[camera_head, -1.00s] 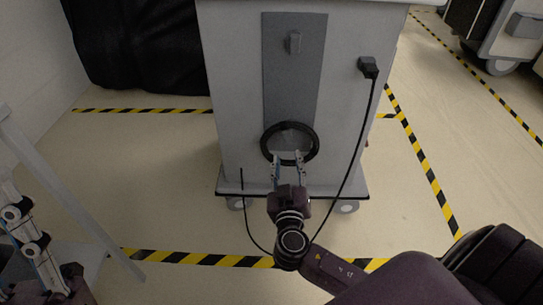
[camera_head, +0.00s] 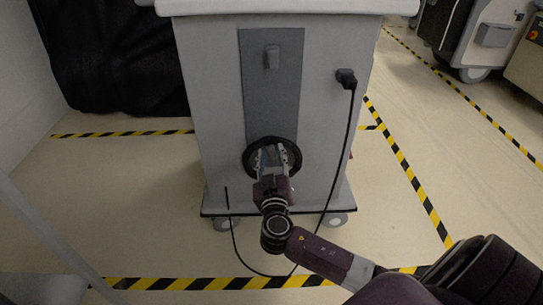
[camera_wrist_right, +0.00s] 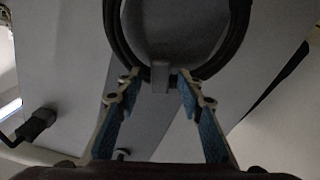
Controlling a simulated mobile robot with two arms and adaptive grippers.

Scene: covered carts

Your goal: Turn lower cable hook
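The lower cable hook (camera_wrist_right: 160,78) is a small grey tab in the right wrist view, at the rim of the black coiled cable (camera_wrist_right: 112,25). In the head view the coil (camera_head: 247,160) hangs low on the cart's dark grey panel (camera_head: 271,105), and my gripper largely hides the hook. My right gripper (camera_head: 272,152) is in front of the coil. In the wrist view it is open (camera_wrist_right: 160,82), with one finger on each side of the hook and small gaps between. The upper hook (camera_head: 272,57) sits higher on the panel. My left gripper is not in view.
The grey cart (camera_head: 215,110) stands on casters. A black plug (camera_head: 346,78) on its right side has a cord hanging down to the floor, passing near my right arm. Yellow-black tape (camera_head: 200,284) marks the floor. A black cover (camera_head: 110,60) hangs at the back left.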

